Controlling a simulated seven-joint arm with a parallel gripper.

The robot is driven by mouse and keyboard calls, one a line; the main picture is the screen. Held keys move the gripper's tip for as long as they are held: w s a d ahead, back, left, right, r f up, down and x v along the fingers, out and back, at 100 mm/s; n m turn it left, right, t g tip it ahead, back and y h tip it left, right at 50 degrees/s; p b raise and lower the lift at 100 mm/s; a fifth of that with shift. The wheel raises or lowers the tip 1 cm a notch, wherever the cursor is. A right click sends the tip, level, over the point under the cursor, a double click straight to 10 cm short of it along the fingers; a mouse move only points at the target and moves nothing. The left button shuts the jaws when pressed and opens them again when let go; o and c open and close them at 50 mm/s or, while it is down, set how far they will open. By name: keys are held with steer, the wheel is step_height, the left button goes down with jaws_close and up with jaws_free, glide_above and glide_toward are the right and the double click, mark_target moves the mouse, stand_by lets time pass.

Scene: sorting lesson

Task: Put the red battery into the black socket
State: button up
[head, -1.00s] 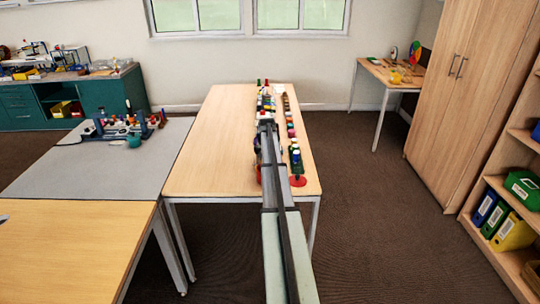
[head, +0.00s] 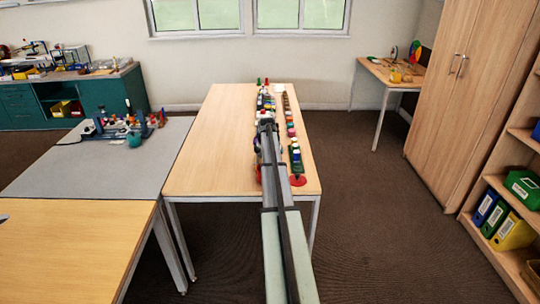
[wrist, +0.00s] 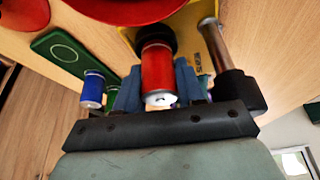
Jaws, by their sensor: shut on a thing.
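In the wrist view the red battery (wrist: 156,72) is a red cylinder with a pale metal end. It stands between the blue-grey fingers of my gripper (wrist: 157,85), which is shut on it. The battery's far end meets the black socket (wrist: 155,40), a dark round piece. I cannot tell whether that end is inside the socket or only against it. In the head view my arm hides the battery and the socket, and the gripper end (head: 267,125) is over the table's row of objects.
In the wrist view a yellow board (wrist: 215,45) lies by the socket. A metal rod (wrist: 208,38) is to the right. A blue cylinder (wrist: 92,88) and a green plate (wrist: 68,55) are left. A red round object (wrist: 125,6) is close above. The table's left half (head: 210,150) is clear.

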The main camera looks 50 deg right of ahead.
steer(key=shift+r, duration=0.7)
steer(key=shift+f, duration=0.8)
stand_by(0.9)
steer(key=shift+r, duration=0.8)
steer(key=shift+f, duration=0.85)
stand_by(1.0)
steer(key=o, duration=0.8)
steer(key=shift+o, duration=0.2)
steer(key=shift+r, duration=0.1)
steer(key=v, duration=1.1)
steer(key=shift+d, duration=0.1)
stand_by(0.4)
